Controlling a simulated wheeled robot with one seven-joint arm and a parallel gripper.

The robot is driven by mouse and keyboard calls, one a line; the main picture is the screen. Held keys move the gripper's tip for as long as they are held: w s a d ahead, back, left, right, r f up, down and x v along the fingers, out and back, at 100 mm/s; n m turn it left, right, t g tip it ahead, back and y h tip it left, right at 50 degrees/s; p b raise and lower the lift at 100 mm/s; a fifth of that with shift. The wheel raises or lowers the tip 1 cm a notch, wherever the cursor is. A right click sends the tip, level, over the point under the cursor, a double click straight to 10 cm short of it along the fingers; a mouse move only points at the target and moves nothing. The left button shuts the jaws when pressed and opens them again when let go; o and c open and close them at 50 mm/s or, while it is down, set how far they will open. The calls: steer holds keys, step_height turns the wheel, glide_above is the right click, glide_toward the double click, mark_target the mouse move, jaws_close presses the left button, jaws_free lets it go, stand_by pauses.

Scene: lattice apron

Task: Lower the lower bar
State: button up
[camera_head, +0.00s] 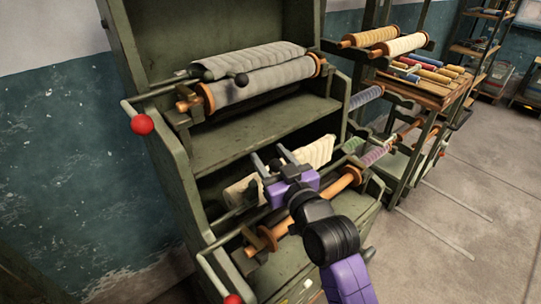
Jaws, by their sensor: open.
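A green upright rack (180,150) holds cloth rollers on two levels. On the lower level, pale cloth (315,152) lies behind my gripper, and an orange-ended roller (340,184) runs below it. A green rod (233,216) shows at the left of that level; I cannot tell whether it is part of the lower bar, as my gripper and wrist hide the middle. My gripper (272,158), with a purple body, is open at the lower level, its fingers over the cloth area. I cannot tell whether it touches anything.
Red balls (142,124) and (233,299) end levers at the rack's left. A shelf with spools (425,72) stands right.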

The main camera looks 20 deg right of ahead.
jaws_close()
stand_by(1.4)
